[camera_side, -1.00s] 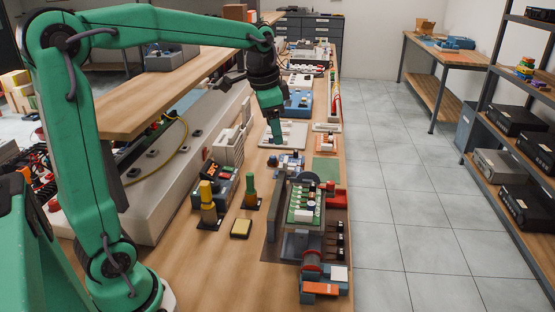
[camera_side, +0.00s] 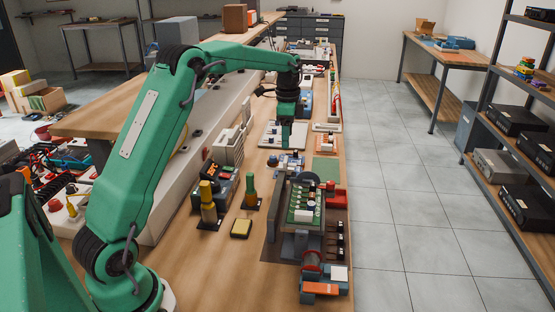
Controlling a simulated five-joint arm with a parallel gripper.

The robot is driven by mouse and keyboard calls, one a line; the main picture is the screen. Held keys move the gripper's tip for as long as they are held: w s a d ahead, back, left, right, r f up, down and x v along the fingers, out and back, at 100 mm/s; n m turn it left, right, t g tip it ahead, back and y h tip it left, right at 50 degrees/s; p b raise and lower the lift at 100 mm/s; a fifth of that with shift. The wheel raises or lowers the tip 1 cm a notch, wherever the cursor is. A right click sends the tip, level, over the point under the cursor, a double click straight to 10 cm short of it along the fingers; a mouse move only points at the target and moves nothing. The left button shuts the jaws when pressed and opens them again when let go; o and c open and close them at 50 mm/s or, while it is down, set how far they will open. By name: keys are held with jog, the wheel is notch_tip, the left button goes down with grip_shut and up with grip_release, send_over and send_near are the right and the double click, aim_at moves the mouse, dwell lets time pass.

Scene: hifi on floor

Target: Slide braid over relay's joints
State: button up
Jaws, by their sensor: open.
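A green circuit board (camera_side: 305,205) with small parts on it sits in a dark holder on the bench, near the right edge. A pale block stands on the board's near part; I cannot tell whether it is the relay. Its joints are too small to see. I cannot pick out the braid for sure. My gripper (camera_side: 286,145) points down, farther back than the board, over the near part of a white tray (camera_side: 268,134). Its fingers are open, and nothing shows clearly between them. I cannot tell whether the tips touch anything below.
A small blue board (camera_side: 287,162) lies just in front of my gripper. Yellow (camera_side: 207,203) and green (camera_side: 250,190) upright tools and a yellow pad (camera_side: 241,229) stand left of the holder. A red-and-orange device (camera_side: 320,289) is at the front. The front left bench is clear.

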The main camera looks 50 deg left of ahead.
aim_at(287, 159)
jog(key=shift+f, duration=0.15)
jog(key=shift+f, duration=3.8)
jog(key=shift+c, duration=0.2)
grip_shut()
jog(key=s+d, duration=0.7)
jog(key=d, duration=0.1)
jog(key=shift+s, duration=0.4)
jog(key=shift+o, duration=0.2)
grip_release()
